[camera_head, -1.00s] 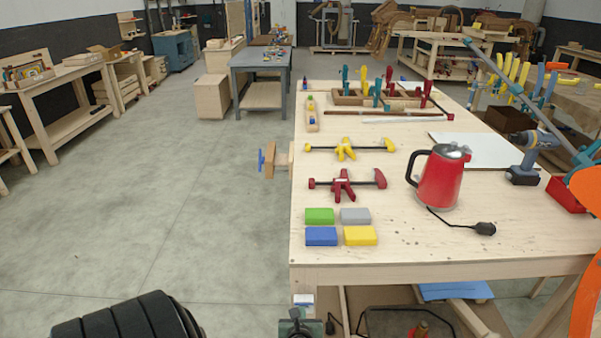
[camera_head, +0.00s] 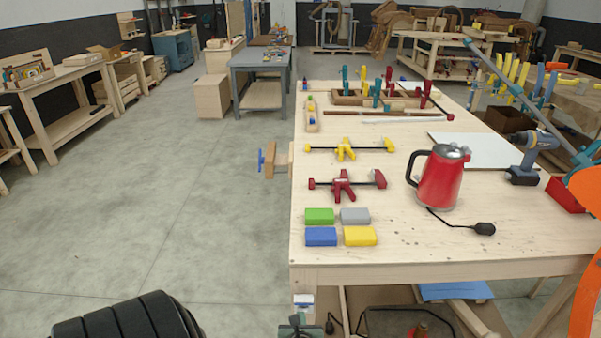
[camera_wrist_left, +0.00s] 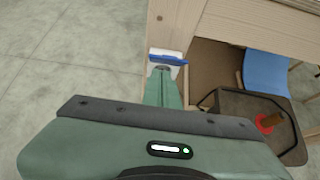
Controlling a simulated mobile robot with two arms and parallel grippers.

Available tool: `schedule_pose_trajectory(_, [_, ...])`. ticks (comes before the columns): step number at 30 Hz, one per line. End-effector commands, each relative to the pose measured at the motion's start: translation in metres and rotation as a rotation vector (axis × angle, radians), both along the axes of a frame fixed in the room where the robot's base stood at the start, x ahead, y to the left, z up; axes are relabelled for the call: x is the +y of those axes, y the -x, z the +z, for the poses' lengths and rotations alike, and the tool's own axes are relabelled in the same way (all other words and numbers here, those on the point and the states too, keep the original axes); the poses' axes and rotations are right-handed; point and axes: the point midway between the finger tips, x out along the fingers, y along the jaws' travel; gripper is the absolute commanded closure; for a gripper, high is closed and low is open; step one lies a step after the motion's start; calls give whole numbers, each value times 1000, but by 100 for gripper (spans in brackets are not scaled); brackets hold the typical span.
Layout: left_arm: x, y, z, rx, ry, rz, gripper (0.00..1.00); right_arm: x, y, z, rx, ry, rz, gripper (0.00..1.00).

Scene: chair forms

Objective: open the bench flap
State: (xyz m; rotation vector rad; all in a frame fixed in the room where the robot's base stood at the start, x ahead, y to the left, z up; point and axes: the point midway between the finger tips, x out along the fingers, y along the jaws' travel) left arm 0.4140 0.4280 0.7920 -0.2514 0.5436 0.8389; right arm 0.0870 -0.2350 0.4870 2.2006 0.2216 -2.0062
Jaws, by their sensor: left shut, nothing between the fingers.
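The wooden workbench (camera_head: 450,268) fills the right of the head view. No part of it can be told clearly as a flap. A small white and blue piece (camera_head: 304,300) is at the bench's near left corner, just below the top. It also shows in the left wrist view (camera_wrist_left: 168,57) beside the wooden leg. My left gripper (camera_head: 299,320) is low at this corner, just below that piece, and is shut and empty. In the left wrist view its narrow green fingers (camera_wrist_left: 162,76) point at the piece; whether they touch it cannot be told. My right gripper is not in view.
On the bench stand a red kettle (camera_head: 440,180), a red clamp (camera_head: 344,185), a yellow clamp (camera_head: 346,148) and coloured blocks (camera_head: 320,236). Below are a blue sheet (camera_head: 455,291) and a dark frame (camera_wrist_left: 258,112). The floor (camera_head: 190,190) left of the bench is clear.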

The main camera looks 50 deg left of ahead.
Motion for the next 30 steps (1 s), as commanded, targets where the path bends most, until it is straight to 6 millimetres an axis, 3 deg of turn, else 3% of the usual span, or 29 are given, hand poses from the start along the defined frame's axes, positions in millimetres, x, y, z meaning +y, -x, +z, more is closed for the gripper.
schedule_pose_trajectory(5, [1,0,18,-2,-2,1,100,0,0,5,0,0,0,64])
schedule_pose_trajectory(21, [1,-1,146,-6,-2,-1,100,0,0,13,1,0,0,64])
schedule_pose_trajectory(30, [1,-1,192,-2,-1,-1,100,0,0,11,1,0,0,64])
